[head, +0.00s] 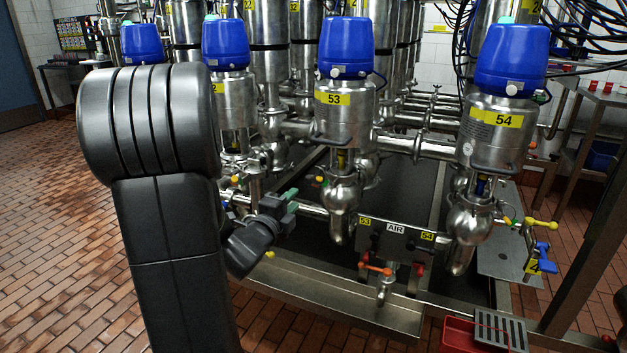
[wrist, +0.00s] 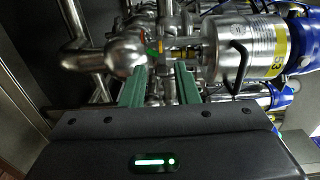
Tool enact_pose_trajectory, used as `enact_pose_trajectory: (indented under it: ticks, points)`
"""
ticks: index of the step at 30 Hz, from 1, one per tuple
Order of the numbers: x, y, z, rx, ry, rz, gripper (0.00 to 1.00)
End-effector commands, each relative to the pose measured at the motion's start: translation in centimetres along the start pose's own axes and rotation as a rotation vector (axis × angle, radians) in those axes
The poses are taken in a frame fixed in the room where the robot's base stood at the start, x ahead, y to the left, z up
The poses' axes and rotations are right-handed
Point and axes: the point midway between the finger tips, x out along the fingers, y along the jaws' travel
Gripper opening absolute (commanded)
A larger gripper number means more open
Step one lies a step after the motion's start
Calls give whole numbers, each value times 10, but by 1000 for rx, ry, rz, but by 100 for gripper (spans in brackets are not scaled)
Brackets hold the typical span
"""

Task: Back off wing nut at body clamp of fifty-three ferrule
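The valve marked 53 (head: 343,118) stands upright in the middle of the head view, with a blue top, a steel body and a rounded lower housing (head: 342,194). A small orange and green piece (head: 321,181) shows at its lower left; I cannot tell whether it is the wing nut. In the wrist view valve 53 (wrist: 245,48) lies sideways, and a small green piece (wrist: 152,52) shows beyond the fingertips. My gripper (head: 291,202) is left of the lower housing. Its green fingers (wrist: 160,75) are apart with nothing clearly held between them.
Valve 54 (head: 491,130) stands to the right. A steel AIR panel (head: 396,240) with an orange-handled tap (head: 375,270) sits low in front. Pipes crowd the space around the valves. A red bin (head: 461,338) is at the lower right. Tiled floor (head: 50,240) is open at left.

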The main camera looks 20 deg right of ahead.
Motion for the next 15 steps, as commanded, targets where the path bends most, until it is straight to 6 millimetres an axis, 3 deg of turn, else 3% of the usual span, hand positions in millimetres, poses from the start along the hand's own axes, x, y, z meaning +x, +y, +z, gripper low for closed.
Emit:
enact_pose_trajectory:
  ticks: [9, 15]
  points:
    - [69, 2, -1, 2, 3, 0, 28]
    - [101, 1, 0, 2, 1, 0, 28]
